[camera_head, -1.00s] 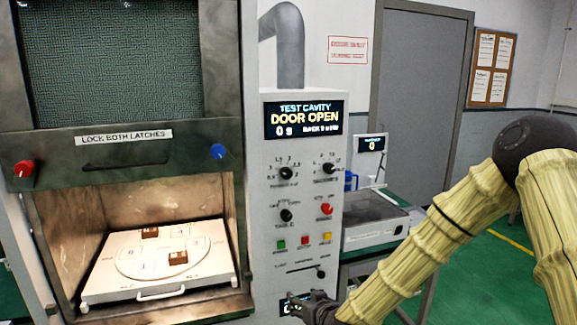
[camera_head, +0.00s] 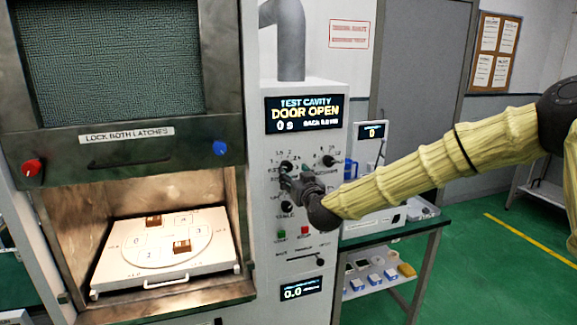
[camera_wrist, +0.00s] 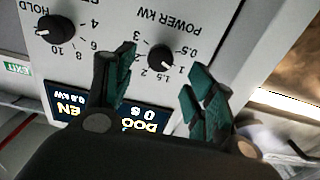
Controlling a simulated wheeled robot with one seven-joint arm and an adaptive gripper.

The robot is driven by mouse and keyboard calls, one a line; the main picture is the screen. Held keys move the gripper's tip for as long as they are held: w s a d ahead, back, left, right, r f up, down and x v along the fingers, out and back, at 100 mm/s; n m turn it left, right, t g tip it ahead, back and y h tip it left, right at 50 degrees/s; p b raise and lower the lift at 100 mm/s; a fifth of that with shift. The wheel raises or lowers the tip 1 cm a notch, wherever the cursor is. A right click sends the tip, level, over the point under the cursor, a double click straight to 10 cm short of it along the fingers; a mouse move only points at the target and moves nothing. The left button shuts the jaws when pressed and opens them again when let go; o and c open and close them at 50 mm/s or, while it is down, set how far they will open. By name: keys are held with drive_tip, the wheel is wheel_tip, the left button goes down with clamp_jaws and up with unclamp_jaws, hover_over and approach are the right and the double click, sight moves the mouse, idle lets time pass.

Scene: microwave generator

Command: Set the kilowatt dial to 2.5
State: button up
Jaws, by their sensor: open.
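The kilowatt dial, a black knob labelled POWER KW (camera_wrist: 162,57), shows upside down in the wrist view. Its white pointer mark is near the 1 of its scale; 0.5, 1 and 1.5 are legible, and the 2.5 mark is not clear. In the head view the dial (camera_head: 286,166) is at the panel's upper left, just above my gripper (camera_head: 289,182). In the wrist view my gripper (camera_wrist: 160,68) is open, with one green-padded finger on each side of the dial. I cannot tell whether either finger touches it.
A second dial labelled HOLD (camera_wrist: 56,28) is beside it. The panel display (camera_head: 304,116) reads DOOR OPEN. The microwave cavity at left holds a white tray (camera_head: 110,282) with brown blocks. A green-topped bench (camera_head: 425,226) stands right of the panel.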

sight(288, 168)
drive_tip(key=shift+p+x, duration=1)
drive_tip(key=shift+x, duration=2)
drive_tip(key=c, duration=1.1)
